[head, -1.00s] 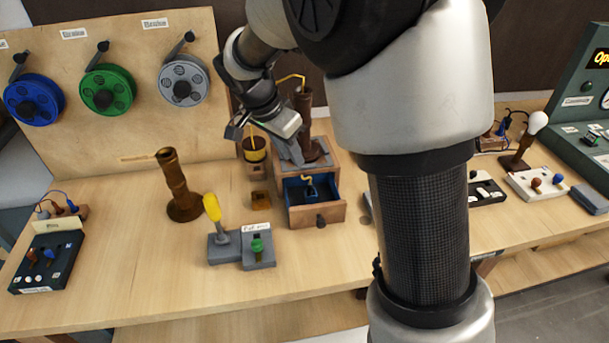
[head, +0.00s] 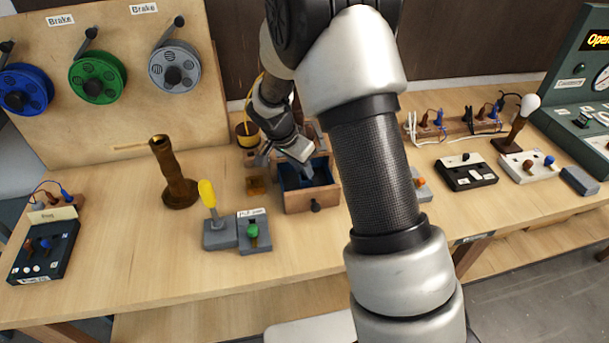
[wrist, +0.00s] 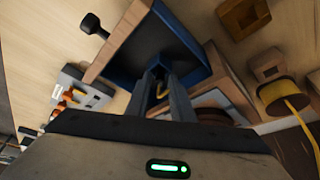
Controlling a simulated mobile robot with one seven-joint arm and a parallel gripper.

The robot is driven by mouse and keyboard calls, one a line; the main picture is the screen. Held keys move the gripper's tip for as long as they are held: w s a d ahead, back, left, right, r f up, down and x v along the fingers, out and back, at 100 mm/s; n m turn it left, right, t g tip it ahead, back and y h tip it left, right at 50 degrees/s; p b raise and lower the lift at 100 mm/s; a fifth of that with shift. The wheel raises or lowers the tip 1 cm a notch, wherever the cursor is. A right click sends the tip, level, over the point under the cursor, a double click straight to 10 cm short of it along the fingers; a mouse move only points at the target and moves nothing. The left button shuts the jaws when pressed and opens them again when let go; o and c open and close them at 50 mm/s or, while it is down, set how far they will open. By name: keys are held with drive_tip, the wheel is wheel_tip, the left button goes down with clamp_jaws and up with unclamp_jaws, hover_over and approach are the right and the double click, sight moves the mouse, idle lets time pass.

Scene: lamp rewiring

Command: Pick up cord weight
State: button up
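My gripper (head: 304,175) points down into the open blue-lined drawer (head: 313,197) of a small wooden box. In the wrist view, its two grey fingers (wrist: 158,74) reach into the drawer (wrist: 120,48). No cord weight can be made out for certain; the fingers hide part of the drawer floor.
A brass column (head: 173,177) and a yellow-handled lever (head: 208,195) stand to the left. A small brass block (head: 257,185) lies beside the drawer. A pot with yellow cord (head: 248,134) stands behind. The front table edge is clear.

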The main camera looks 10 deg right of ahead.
drive_tip(key=shift+w+d+f, duration=0.1)
drive_tip(key=shift+f, duration=0.2)
clamp_jaws()
drive_tip(key=shift+r, duration=0.15)
